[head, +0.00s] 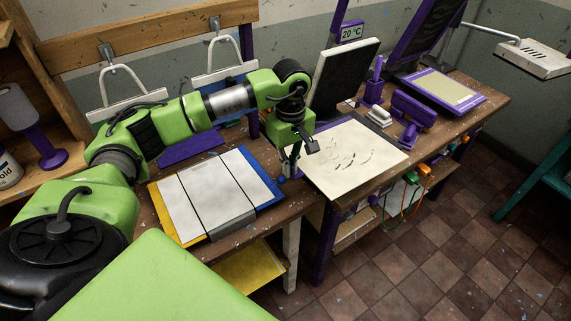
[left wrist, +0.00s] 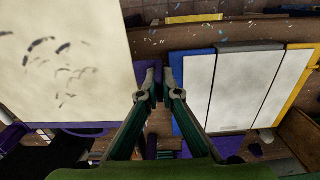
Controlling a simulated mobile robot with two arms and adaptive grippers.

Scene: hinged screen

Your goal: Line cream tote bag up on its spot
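I cannot tell for sure which item is the cream tote bag. Two pale items with loop handles hang from wall hooks in the head view, a left one (head: 122,107) and a right one (head: 222,74). A flat cream sheet with dark marks (head: 362,158) lies on the bench, and also shows in the left wrist view (left wrist: 60,65). My left gripper (head: 298,162) is above the bench, between this sheet and a three-panel pale board (head: 213,188). Its fingertips (left wrist: 160,80) are apart with nothing between them. My right gripper is out of view.
A dark upright screen (head: 343,78) stands behind the sheet. Purple tools and a small purple-framed screen (head: 443,89) stand on the bench's right part. A wooden shelf is at the left. A lamp (head: 532,57) hangs at the right. The tiled floor in front is open.

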